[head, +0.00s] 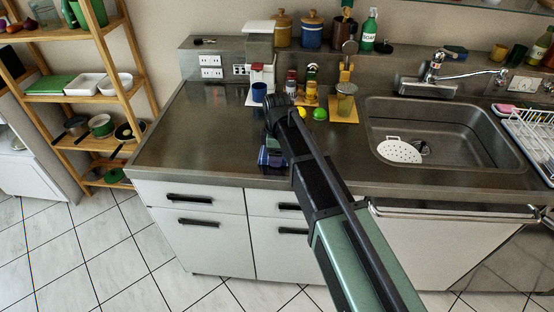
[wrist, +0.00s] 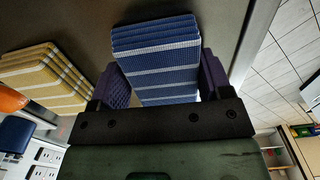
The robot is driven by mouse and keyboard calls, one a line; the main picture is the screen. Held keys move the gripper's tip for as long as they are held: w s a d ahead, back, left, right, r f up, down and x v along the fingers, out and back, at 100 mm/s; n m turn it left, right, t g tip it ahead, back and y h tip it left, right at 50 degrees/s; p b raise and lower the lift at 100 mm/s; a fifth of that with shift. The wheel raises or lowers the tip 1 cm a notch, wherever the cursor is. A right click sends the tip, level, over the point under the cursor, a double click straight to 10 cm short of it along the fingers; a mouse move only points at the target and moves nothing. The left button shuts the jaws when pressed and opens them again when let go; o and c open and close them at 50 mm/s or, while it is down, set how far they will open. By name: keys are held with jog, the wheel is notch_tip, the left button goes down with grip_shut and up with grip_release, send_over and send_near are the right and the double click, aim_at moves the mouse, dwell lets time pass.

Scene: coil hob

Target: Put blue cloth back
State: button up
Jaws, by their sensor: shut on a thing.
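The blue cloth (wrist: 155,62) is folded in layers, with pale stripes. In the wrist view it sits between the two purple fingers of my gripper (wrist: 162,78), which is shut on it. In the head view my gripper (head: 273,157) is over the front part of the steel counter (head: 205,140), left of the sink, and only a little of the blue cloth shows there. Whether the cloth touches the counter I cannot tell. A folded yellow striped cloth (wrist: 45,75) lies at the left of the wrist view, apart from my gripper.
The sink (head: 455,150) with a white strainer (head: 400,151) is right. The counter's left part is bare. A wooden shelf (head: 118,85) stands far left.

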jog(key=shift+f, duration=0.1)
jog(key=o, duration=0.9)
notch_tip(320, 180, up, 12)
jog(key=p, duration=1.2)
jog(key=shift+r, duration=0.25)
